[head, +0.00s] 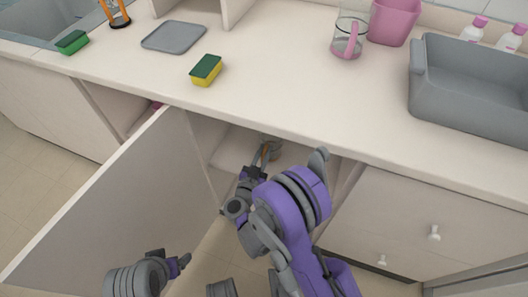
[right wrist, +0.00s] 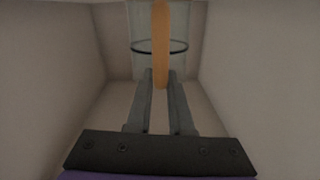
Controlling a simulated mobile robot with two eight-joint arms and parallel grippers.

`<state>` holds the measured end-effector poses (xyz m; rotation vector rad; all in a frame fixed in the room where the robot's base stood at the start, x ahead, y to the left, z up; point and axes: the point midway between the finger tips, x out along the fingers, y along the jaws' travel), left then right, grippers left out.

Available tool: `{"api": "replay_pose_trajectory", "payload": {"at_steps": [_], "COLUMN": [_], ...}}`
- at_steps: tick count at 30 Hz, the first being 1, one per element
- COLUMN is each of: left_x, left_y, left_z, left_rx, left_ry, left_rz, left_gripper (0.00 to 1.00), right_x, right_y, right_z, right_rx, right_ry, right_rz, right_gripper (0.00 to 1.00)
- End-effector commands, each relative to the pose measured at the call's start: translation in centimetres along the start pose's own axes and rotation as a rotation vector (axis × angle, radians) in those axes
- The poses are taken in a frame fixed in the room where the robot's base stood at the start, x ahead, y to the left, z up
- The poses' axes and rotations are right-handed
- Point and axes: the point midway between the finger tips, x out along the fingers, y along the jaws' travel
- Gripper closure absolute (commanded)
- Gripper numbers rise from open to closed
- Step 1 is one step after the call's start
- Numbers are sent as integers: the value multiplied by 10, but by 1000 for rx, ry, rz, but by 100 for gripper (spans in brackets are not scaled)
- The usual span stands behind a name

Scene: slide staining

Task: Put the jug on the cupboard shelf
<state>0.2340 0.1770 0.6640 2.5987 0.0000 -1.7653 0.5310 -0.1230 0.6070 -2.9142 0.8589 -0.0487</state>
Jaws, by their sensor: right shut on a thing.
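A clear glass jug with an orange handle (right wrist: 161,42) is inside the open cupboard. In the head view a small part of this jug (head: 272,150) shows under the counter edge. My right gripper (right wrist: 160,78) is shut on the handle, one finger on each side. In the head view my right gripper (head: 256,170) reaches into the cupboard (head: 205,145). Whether the jug's base touches the shelf cannot be seen. My left gripper (head: 184,260) is at the lower left before the open door, away from the jug; its fingers are too small to judge.
The cupboard door (head: 105,205) stands open at left. Cupboard walls (right wrist: 75,70) lie close on both sides of the jug. On the counter are a sponge (head: 206,70), a grey tray (head: 174,37), another jug with a pink handle (head: 351,42) and a grey basin (head: 470,98).

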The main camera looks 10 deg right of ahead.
Motion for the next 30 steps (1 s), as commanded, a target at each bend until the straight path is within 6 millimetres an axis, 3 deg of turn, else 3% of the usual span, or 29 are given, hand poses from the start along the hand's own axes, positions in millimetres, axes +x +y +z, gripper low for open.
{"api": "replay_pose_trajectory", "payload": {"at_steps": [4, 5, 9, 20, 23, 30], "left_x": [4, 3, 3, -1, -2, -6], "left_y": [0, 0, 0, 0, 0, 0], "left_z": [1, 1, 1, 0, 0, -1], "left_rx": [0, 0, 0, 0, 0, 0], "left_ry": [-1, -1, -1, 0, 0, 1], "left_rz": [0, 0, 0, 0, 0, 0], "left_gripper": [17, 17, 17, 17, 17, 17], "right_x": [0, 0, 0, 0, -12, -64], "right_y": [0, 0, 0, 0, -2, -2], "right_z": [4, 3, 3, -1, 0, -1], "right_rx": [0, 0, 0, 0, 1, 2], "right_ry": [0, 0, 0, 0, -1, -2], "right_rz": [0, 0, 0, 0, -3, -5], "right_gripper": [100, 75, 50, 50, 50, 50]}}
